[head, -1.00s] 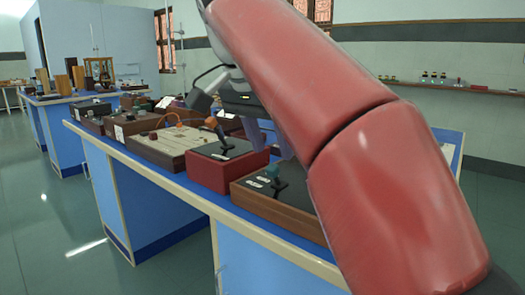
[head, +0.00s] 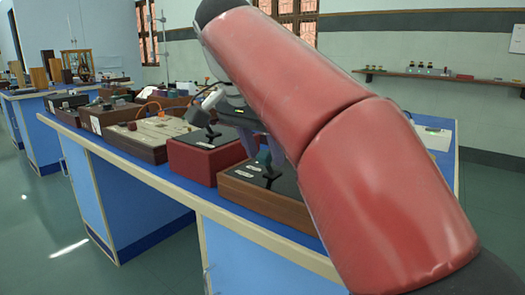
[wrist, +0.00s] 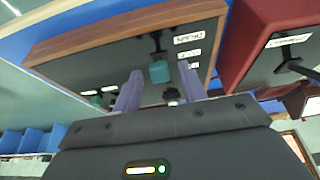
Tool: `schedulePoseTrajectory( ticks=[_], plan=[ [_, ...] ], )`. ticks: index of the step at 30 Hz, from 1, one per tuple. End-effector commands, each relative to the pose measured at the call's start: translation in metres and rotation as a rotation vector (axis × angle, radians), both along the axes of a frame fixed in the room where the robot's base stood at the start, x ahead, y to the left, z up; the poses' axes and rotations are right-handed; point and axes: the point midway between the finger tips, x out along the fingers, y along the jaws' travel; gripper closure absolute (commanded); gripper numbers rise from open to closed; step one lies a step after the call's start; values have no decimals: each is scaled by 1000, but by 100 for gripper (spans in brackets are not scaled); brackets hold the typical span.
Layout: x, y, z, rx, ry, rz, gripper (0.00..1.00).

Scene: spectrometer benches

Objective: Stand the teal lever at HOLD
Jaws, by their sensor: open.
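The teal lever has a teal knob (head: 264,158) on a dark stem, on the black top of a wood-sided box (head: 262,204) at the near end of the blue bench. In the wrist view the teal knob (wrist: 160,71) shows between and just beyond the two purple fingertips, with its stem leaning away toward a white label (wrist: 188,38). I cannot read the labels beside it. My gripper (wrist: 160,86) is open with nothing held. In the head view my gripper (head: 261,146) is low over the box, close to the knob; contact cannot be told.
A red box (head: 192,163) with its own black lever stands close beside the wood-sided box; it fills the right of the wrist view (wrist: 247,45). A beige panel box (head: 140,141) and more apparatus stand farther along the bench (head: 150,165). My red arm hides the bench's right part.

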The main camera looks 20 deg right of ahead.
Motion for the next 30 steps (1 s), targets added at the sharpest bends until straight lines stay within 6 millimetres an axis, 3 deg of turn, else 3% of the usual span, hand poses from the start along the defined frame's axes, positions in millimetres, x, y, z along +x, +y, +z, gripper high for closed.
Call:
schedulePoseTrajectory(
  ticks=[5, 15, 22, 30],
  plan=[
    [0, 0, 0, 0, 0, 0, 58],
    [0, 0, 0, 0, 0, 0, 100],
    [2, -4, 7, 36, 31, -3, 100],
    [11, -16, 15, 198, 153, -6, 100]
  ],
)
